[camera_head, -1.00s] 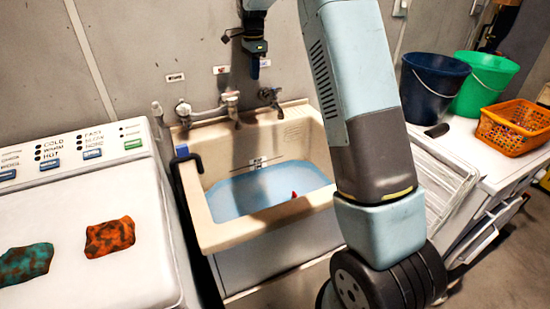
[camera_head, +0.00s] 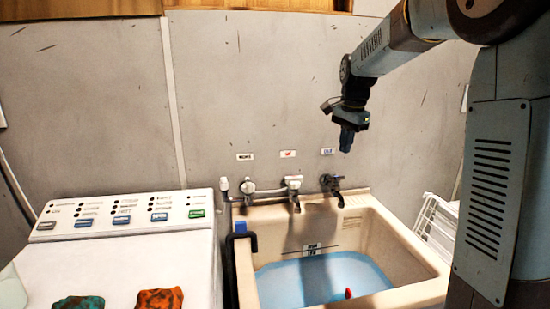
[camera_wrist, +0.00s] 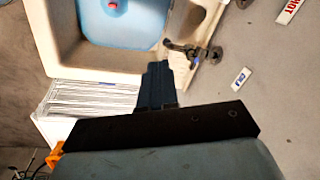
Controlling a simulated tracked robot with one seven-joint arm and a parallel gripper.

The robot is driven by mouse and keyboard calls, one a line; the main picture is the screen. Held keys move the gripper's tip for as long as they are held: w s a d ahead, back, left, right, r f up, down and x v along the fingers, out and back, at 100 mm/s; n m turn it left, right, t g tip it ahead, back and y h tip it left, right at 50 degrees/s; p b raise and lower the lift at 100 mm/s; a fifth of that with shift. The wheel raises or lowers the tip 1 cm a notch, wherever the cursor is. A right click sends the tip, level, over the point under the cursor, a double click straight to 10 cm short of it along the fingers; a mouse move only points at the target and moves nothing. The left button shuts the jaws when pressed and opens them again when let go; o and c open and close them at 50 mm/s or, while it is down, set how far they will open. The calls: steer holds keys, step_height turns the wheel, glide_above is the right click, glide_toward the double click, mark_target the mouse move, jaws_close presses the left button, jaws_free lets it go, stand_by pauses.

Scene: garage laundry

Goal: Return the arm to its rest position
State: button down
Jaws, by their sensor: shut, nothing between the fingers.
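My gripper (camera_head: 346,138) hangs from my raised arm in the head view, above the right tap of the sink and in front of the grey wall. Its dark fingers point down, shut and empty. In the wrist view the fingers (camera_wrist: 154,80) are together, with the sink and a tap beyond them. My arm is bent, its upper link at the right of the head view. The gripper appears clear of the sink and taps.
A beige sink (camera_head: 415,262) holds blue water (camera_head: 325,275) and a small red thing (camera_head: 348,293). Taps (camera_head: 293,190) line the wall. A white washer (camera_head: 120,265) with a teal cloth (camera_head: 78,302) and an orange cloth (camera_head: 160,298) stands left. A white rack (camera_head: 436,222) is right of the sink.

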steer(key=s+d+r+n+t, duration=0.1)
steer(key=s+r+n, duration=0.15)
steer(key=s, duration=0.65)
steer(key=s+d+r+n+t, duration=0.1)
steer(key=s+n, duration=0.2)
steer(key=s, duration=0.7)
steer(key=s+f+n+t, duration=0.1)
steer(key=s+f+n, duration=0.1)
steer(key=s, duration=0.5)
steer(key=s+d+f+n, duration=0.1)
steer(key=s+f+n, duration=0.2)
steer(key=s, duration=0.4)
steer(key=shift+f+t, duration=0.15)
steer(key=shift+t, duration=0.25)
